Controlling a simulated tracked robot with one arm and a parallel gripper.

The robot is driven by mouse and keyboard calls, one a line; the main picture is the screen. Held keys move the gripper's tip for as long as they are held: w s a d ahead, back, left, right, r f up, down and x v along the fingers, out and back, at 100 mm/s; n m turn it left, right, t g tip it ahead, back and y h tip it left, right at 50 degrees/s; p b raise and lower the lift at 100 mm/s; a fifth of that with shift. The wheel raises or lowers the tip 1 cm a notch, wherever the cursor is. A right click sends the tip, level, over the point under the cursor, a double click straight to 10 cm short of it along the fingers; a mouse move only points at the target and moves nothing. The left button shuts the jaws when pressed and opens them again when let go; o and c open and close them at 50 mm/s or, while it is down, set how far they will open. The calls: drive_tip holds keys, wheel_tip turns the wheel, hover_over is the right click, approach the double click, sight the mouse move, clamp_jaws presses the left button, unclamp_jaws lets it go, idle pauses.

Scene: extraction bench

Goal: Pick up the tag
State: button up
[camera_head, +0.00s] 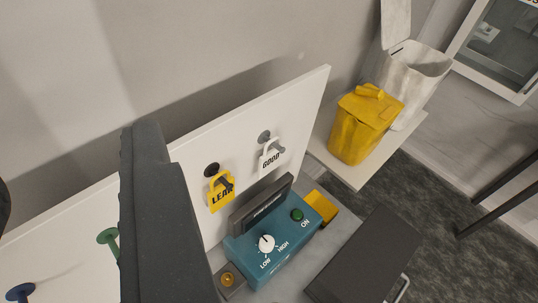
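Two tags hang on pegs on a white upright board (308,100). The yellow tag (221,196) reads LEAK and hangs left of the white tag (271,158), which reads GOOD. A large dark grey part, which looks like part of my gripper (160,215), rises from the bottom edge left of the yellow tag and covers part of the board. It appears apart from both tags in the picture. Its fingertips cannot be made out clearly, nor whether they are open or shut.
A blue box (275,250) with a LOW/HIGH knob and green ON button stands below the tags. A dark slab (365,255) lies right of it. Green (108,238) and blue (20,291) pegs are left.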

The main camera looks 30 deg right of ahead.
drive_tip(key=o, duration=0.5)
drive_tip(key=shift+w, duration=0.1)
drive_tip(key=o, duration=0.4)
drive_tip(key=w+d+f+h, duration=0.1)
drive_tip(key=w+d, duration=0.2)
drive_tip(key=d, duration=0.2)
drive_tip(key=w+d+t+h, duration=0.1)
drive_tip(key=w+d+h, duration=0.1)
drive_tip(key=w+d, duration=0.1)
drive_tip(key=w+d+f+m+h+p, duration=0.1)
drive_tip(key=w+d+h, duration=0.1)
drive_tip(key=d, duration=0.4)
drive_tip(key=shift+w+d+f+t, duration=0.2)
drive_tip(key=shift+w, duration=0.2)
drive_tip(key=shift+w+d+f+t, duration=0.15)
drive_tip(key=shift+w+t, duration=0.05)
drive_tip(key=shift+w, duration=0.15)
drive_tip(key=w+d+f+n+t+y+p, duration=0.1)
drive_tip(key=w+d+f+n+y, duration=0.15)
drive_tip(key=d+f, duration=0.5)
drive_tip(key=w+d+f+n+y+p, duration=0.1)
drive_tip(key=w+d+f+n+y, duration=0.2)
drive_tip(key=f, duration=0.8)
drive_tip(key=g+y, duration=0.1)
drive_tip(key=y, duration=0.4)
approach(272, 157)
drive_tip(key=shift+m+y, duration=0.25)
drive_tip(key=shift+y, duration=0.1)
drive_tip(key=shift+p+x, duration=0.3)
drive_tip(key=shift+x, duration=4.05)
